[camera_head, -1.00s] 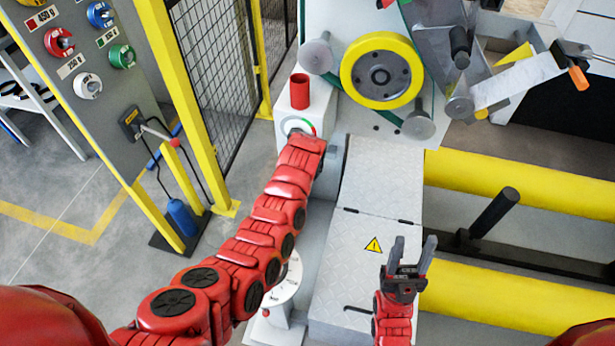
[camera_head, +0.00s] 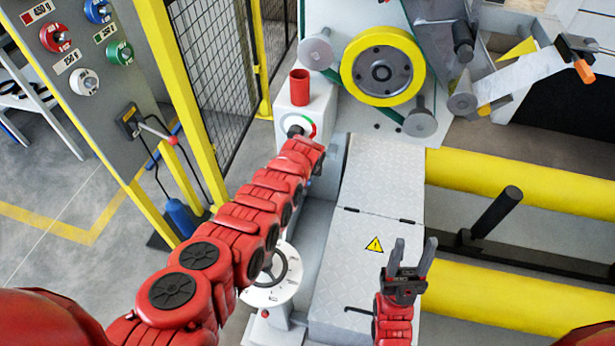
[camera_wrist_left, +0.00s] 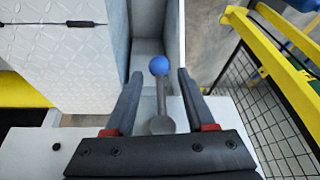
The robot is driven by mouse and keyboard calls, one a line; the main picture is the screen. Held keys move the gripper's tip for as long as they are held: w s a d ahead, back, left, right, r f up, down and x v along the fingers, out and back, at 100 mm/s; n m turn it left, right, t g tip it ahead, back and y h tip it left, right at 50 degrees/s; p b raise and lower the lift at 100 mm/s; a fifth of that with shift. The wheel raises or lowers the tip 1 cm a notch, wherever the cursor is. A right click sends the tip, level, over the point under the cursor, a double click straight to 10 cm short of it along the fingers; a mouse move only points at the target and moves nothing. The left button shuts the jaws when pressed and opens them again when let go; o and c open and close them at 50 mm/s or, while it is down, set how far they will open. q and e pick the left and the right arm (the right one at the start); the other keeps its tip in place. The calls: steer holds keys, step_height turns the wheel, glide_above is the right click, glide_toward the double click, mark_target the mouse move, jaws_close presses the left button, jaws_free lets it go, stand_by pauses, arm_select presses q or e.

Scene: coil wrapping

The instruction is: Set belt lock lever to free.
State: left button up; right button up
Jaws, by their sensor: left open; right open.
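A lever (camera_wrist_left: 161,98) with a blue ball knob (camera_wrist_left: 160,66) and a grey metal shaft stands on a light grey housing in the left wrist view. My left gripper (camera_wrist_left: 160,75) is open, with one finger on each side of the lever; I see gaps between the fingers and the shaft. My right gripper (camera_head: 412,243) is open and empty above the white tread-plate cover.
A dial with a green and red arc (camera_head: 310,127) and a red cylinder (camera_head: 299,87) are close to my left wrist. A yellow-rimmed wheel (camera_head: 383,66) is behind. Yellow rollers (camera_head: 520,180) lie at the right.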

arm_select(q)
steer(key=shift+c, duration=0.2)
jaws_close()
stand_by(1.2)
